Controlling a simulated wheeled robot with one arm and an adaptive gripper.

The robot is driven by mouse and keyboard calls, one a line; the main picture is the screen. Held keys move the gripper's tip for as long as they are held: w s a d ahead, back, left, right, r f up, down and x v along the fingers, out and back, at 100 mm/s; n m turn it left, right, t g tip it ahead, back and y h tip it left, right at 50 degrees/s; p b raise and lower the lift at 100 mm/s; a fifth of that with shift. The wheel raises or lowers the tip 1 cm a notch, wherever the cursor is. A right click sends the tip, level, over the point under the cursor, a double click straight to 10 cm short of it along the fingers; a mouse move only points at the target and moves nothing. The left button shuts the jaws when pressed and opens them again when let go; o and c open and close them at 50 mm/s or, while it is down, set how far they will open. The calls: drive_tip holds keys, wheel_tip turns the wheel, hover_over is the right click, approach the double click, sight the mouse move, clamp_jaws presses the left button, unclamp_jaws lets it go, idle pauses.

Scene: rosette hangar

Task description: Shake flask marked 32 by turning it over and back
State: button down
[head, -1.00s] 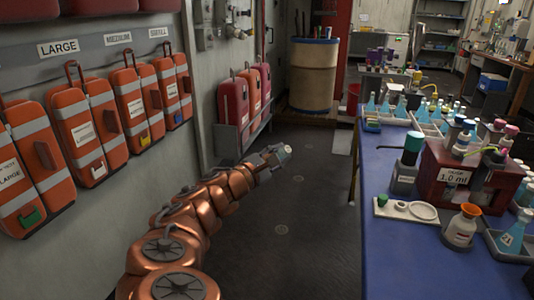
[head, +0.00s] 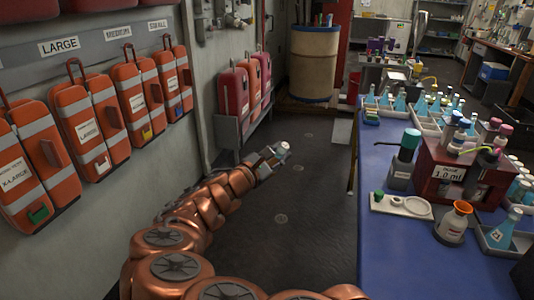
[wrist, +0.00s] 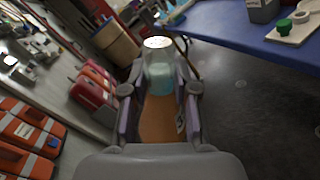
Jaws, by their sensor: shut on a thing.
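My gripper (head: 266,160) is out over the open floor, left of the blue table. The cap points away from my palm. An orange-brown surface shows between the fingers below the liquid, with part of a white label at its right edge. The number on it cannot be read. In the head view the held flask (head: 283,149) is a tiny pale shape at the fingertips.
The blue table (head: 405,255) on the right holds a red dispenser box (head: 463,172), a white tray (head: 400,207), an orange-topped bottle (head: 455,222) and several blue flasks. Orange cases (head: 92,125) hang on the left wall. A tan barrel (head: 313,65) stands behind; the floor between is clear.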

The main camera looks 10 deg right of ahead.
drive_tip(key=shift+r+n+p, duration=0.2)
drive_tip(key=shift+n+p, duration=1.2)
drive_tip(key=shift+p, duration=1.2)
drive_tip(key=shift+r+n+p, duration=0.15)
drive_tip(key=shift+n+p, duration=1.25)
drive_tip(key=shift+p, duration=1.15)
drive_tip(key=shift+f+n+p, duration=0.3)
drive_tip(key=shift+n+p, duration=0.2)
drive_tip(key=shift+p, duration=0.05)
